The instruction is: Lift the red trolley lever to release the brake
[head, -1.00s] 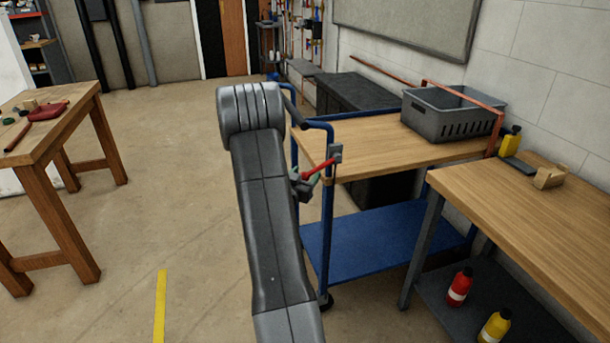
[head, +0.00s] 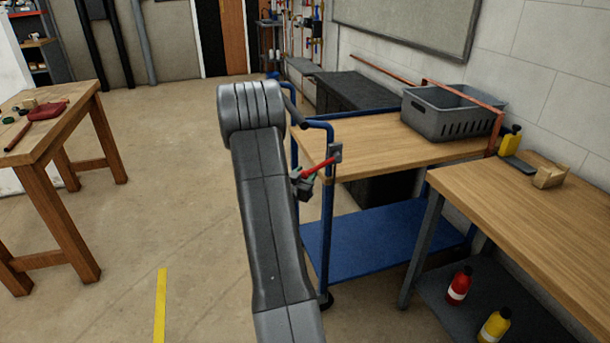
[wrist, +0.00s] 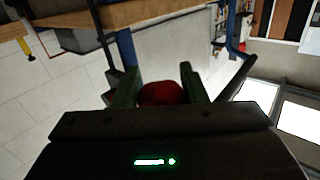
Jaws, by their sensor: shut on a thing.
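The red lever (head: 320,164) is on the blue-framed trolley (head: 360,236), at a grey bracket (head: 336,152) on the trolley's near corner post. It slants from the bracket down to the left. My gripper (head: 304,179) is at the lever's lower left end, partly hidden behind my arm. In the wrist view, the lever's rounded red end (wrist: 162,94) sits between the two green-edged fingers of my gripper (wrist: 160,90), which is shut on it. Much of the lever is hidden in that view.
A grey crate (head: 450,112) stands on the trolley's wooden top. A wooden workbench (head: 530,225) is close at the right, with bottles on its lower shelf. A wooden table (head: 50,125) stands at the left. The floor between is clear.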

